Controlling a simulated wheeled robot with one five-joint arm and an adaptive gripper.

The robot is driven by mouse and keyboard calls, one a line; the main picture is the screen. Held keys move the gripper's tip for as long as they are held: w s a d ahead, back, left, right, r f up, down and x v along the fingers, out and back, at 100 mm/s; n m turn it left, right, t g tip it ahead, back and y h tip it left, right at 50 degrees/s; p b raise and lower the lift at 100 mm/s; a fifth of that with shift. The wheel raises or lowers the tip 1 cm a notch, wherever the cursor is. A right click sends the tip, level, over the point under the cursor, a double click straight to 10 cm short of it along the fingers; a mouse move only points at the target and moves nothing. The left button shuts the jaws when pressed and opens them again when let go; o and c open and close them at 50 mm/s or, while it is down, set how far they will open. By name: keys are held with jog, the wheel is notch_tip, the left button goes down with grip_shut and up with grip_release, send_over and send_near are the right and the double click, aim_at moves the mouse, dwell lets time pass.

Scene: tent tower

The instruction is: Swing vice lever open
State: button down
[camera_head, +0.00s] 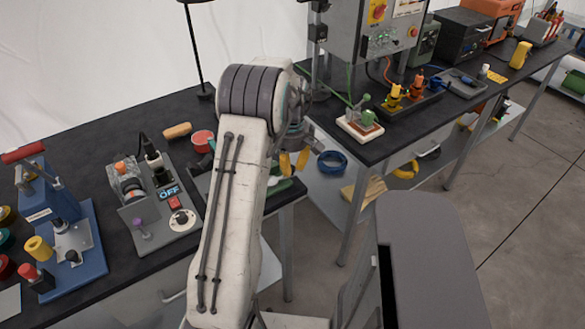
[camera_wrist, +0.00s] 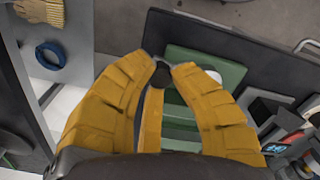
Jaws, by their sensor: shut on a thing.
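The green vice (camera_wrist: 207,70) lies on the black bench top under my gripper in the wrist view, partly hidden by the fingers. In the head view a bit of green (camera_head: 280,187) shows beside my arm at the bench corner. My gripper (camera_wrist: 167,68) has its yellow fingers closed in around a dark rounded knob (camera_wrist: 160,76), which looks like the end of the vice lever. The rest of the lever is mostly hidden. In the head view my gripper (camera_head: 293,163) is low over the bench's right end, its fingertips partly hidden behind my arm.
A grey box with an OFF switch (camera_head: 168,190) and a blue fixture (camera_head: 75,250) stand on the left bench. A red round container (camera_head: 202,141) is left of my arm. A second bench (camera_head: 420,120) stands beyond a gap, with a blue ring (camera_head: 332,162) on its lower shelf.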

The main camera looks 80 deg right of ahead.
jog(key=shift+w+d+f+n, duration=0.1)
jog(key=shift+w+d+n, duration=0.2)
jog(key=shift+n, duration=0.6)
jog(key=shift+d, duration=0.1)
jog(key=c, duration=1.1)
grip_release()
notch_tip(320, 180, up, 12)
jog(key=shift+r, duration=0.1)
